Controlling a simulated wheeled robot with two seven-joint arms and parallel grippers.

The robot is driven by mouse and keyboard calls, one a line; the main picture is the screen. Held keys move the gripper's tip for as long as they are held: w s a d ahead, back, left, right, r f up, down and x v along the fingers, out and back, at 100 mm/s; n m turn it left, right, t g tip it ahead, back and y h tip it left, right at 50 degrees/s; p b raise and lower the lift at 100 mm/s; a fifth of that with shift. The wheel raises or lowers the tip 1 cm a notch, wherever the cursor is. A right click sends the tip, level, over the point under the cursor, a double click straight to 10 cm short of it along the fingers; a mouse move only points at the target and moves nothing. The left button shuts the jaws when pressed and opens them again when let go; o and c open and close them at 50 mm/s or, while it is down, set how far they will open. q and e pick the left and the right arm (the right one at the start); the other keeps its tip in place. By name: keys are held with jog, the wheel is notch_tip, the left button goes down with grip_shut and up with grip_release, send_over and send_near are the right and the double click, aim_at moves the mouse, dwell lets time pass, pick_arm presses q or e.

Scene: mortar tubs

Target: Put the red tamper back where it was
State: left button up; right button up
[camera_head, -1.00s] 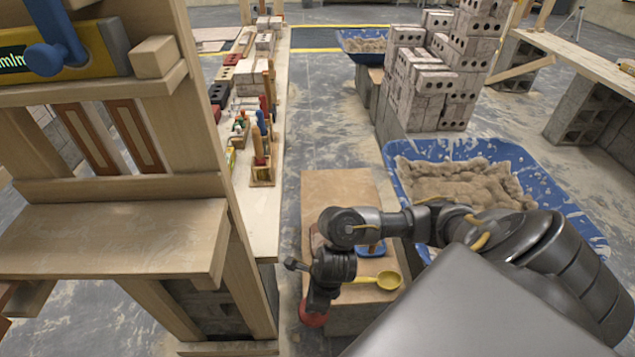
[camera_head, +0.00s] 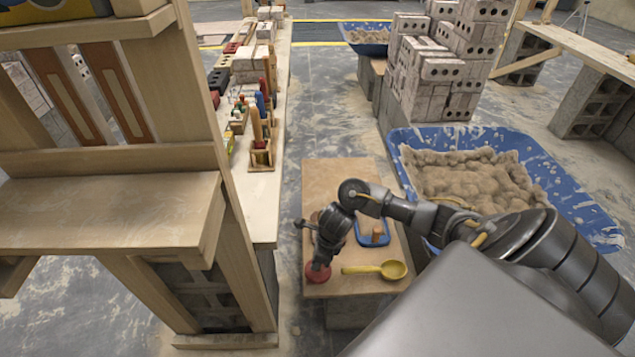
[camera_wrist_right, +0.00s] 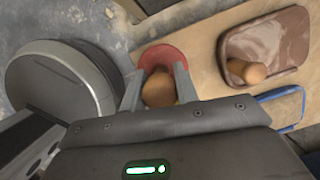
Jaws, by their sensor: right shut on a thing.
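The red tamper (camera_head: 318,273) is a round red disc with a wooden knob. It is at the near left corner of a small wooden-topped stand (camera_head: 340,180). My right gripper (camera_head: 322,258) is above it, shut on its knob. In the right wrist view, the fingers (camera_wrist_right: 160,92) are on both sides of the knob, and the red disc (camera_wrist_right: 172,56) overlaps the edge of the board. I cannot tell whether the disc touches the board. My left gripper is not in view.
A yellow scoop (camera_head: 390,270) lies right of the tamper. A brownish float (camera_wrist_right: 285,35) lies on the board in the wrist view. A blue mortar tub (camera_head: 560,185) stands to the right, a workbench (camera_head: 262,205) to the left.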

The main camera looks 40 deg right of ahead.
jog(key=shift+w+d+f, duration=0.1)
jog(key=shift+f, duration=0.2)
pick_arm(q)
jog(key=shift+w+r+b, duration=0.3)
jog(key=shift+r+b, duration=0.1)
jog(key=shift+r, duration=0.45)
pick_arm(e)
jog(key=shift+w+d+f, duration=0.1)
jog(key=shift+f, duration=1.4)
jog(key=o, duration=0.7)
jog(key=shift+f, duration=0.1)
jog(key=shift+o, duration=1.2)
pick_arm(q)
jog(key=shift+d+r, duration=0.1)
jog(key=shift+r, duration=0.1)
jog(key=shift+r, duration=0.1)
